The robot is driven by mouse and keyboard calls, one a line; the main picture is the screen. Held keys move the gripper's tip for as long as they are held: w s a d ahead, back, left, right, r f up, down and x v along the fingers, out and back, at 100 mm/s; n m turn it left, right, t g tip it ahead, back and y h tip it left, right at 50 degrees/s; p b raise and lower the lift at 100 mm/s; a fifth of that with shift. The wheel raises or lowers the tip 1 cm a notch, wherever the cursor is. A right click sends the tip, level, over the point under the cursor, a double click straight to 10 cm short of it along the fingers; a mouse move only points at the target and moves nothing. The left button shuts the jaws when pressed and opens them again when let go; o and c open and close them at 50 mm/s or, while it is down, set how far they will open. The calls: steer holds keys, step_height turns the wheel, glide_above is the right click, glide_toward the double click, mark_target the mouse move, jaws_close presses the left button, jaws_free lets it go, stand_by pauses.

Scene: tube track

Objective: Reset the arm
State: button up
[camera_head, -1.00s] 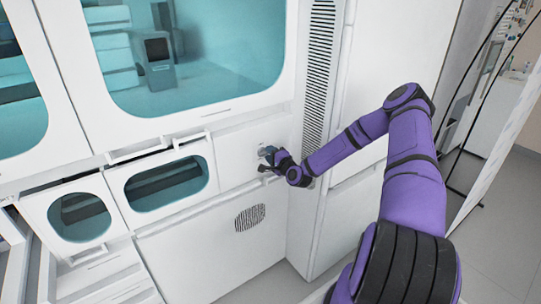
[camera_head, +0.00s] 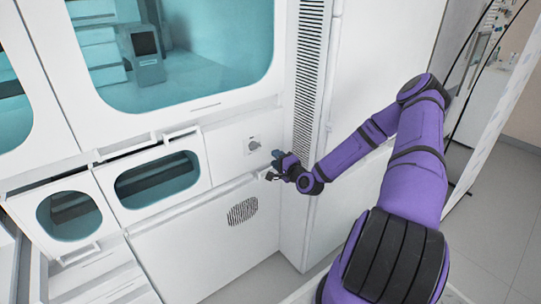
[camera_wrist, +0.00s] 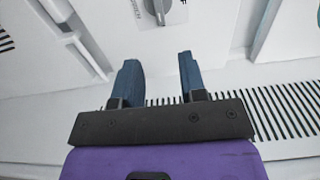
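My purple arm reaches in from the lower right in the head view. My gripper (camera_head: 272,165) is in front of the white machine (camera_head: 222,215), a little right of and below a small grey knob (camera_head: 253,145) on its panel. In the wrist view my gripper (camera_wrist: 161,75) shows two blue fingers standing apart, with nothing between them. The knob (camera_wrist: 158,8) is beyond the fingertips at the top edge of that view, apart from them.
The machine has large teal windows (camera_head: 175,45) and two smaller windowed doors (camera_head: 158,180) at the left. A tall white cabinet (camera_head: 345,110) stands close behind my arm. A dark vent grille (camera_head: 243,211) is low on the machine. Grey floor (camera_head: 490,210) is open at the right.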

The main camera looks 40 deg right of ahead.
steer(key=shift+s, duration=0.45)
stand_by(0.3)
steer(key=s+a+r+n+g+h, duration=0.1)
steer(key=s+a+r+n+g, duration=0.1)
steer(key=a+r+n+g, duration=0.45)
steer(key=s+a+r+n+g, duration=0.1)
steer(key=s+r+n, duration=0.2)
steer(key=r, duration=0.7)
steer(key=s+a+r+n+g+h, duration=0.1)
steer(key=s+a+r+n+g, duration=0.15)
steer(key=r+n+g, duration=0.4)
steer(key=s+a+r, duration=0.3)
steer(key=s+r, duration=0.2)
steer(key=s, duration=0.3)
steer(key=s+a+r+n+y, duration=0.1)
steer(key=s+a+r, duration=0.3)
steer(key=s, duration=0.5)
steer(key=s+a+r+t, duration=0.1)
steer(key=s+a+r, duration=0.2)
steer(key=s+r, duration=0.4)
steer(key=shift+s+a+r+n, duration=0.35)
steer(key=shift+s+a+n, duration=0.05)
steer(key=shift+s, duration=0.85)
